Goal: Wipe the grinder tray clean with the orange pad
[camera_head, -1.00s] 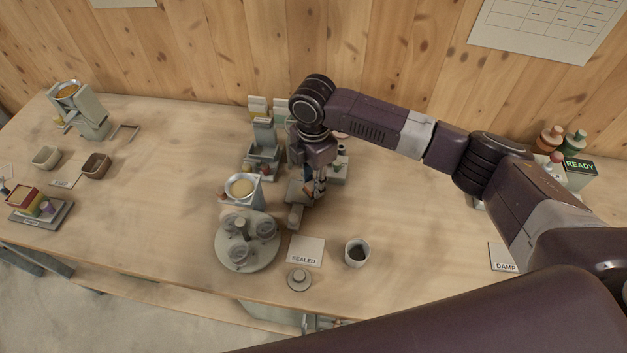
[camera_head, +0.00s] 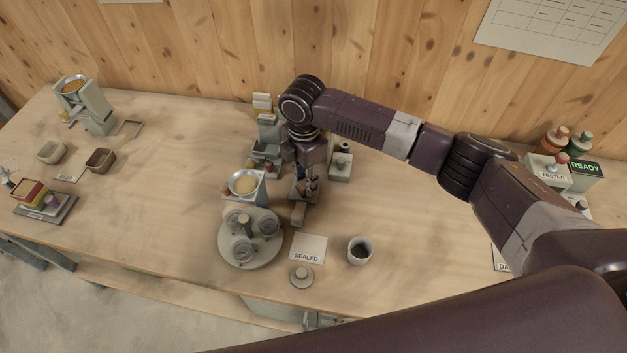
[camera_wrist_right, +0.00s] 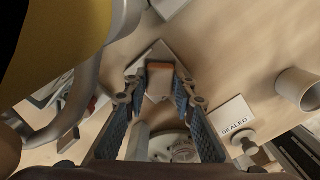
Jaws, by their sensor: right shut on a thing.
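My right gripper (camera_head: 306,192) is low over the bench beside the machine with the feed-filled hopper (camera_head: 244,184). In the wrist view its blue-lined fingers (camera_wrist_right: 159,98) are shut on the orange pad (camera_wrist_right: 160,68), whose orange-brown edge shows above a pale face. A light grey flat plate (camera_wrist_right: 147,57), which looks like the grinder tray, lies beneath the pad. I cannot tell whether the pad touches it, nor whether there is residue on it. In the head view the arm and gripper mostly hide pad and tray. My left gripper is not in view.
A round grey carousel with jars (camera_head: 228,252) stands in front of the hopper. A SEALED card (camera_head: 309,248), a dark-filled cup (camera_head: 360,251) and a small round lid (camera_head: 302,276) lie nearby. A knobbed grey box (camera_head: 340,168) stands behind right.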

